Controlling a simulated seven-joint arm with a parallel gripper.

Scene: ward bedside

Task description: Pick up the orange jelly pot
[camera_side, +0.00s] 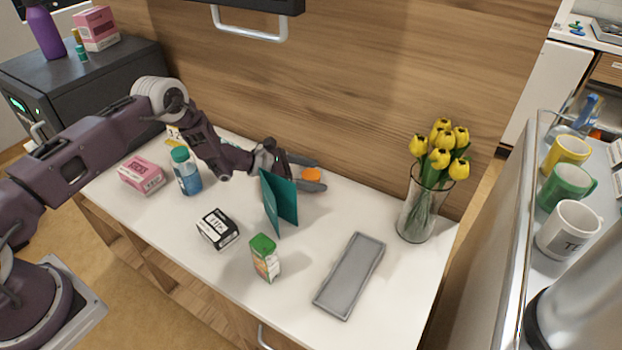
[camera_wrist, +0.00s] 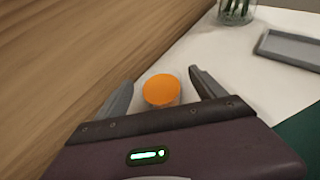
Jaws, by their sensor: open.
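The orange jelly pot (camera_side: 311,175) stands on the white bedside top, near the wooden wall panel and behind a standing green card (camera_side: 279,202). In the side view the card and my gripper hide part of it. In the wrist view the round orange top of the jelly pot (camera_wrist: 161,90) shows between my two fingers. My gripper (camera_side: 316,174) is low over the top and open, with one finger on each side of the pot. In the wrist view my gripper (camera_wrist: 162,85) shows a gap beside the pot on both sides; I cannot tell whether either finger touches it.
A vase of yellow tulips (camera_side: 420,205) and a grey tray (camera_side: 350,276) stand to the right. A juice carton (camera_side: 265,258), a black-and-white box (camera_side: 217,230), a blue bottle (camera_side: 187,172) and a pink box (camera_side: 141,176) stand in front and left. Clear surface lies between pot and vase.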

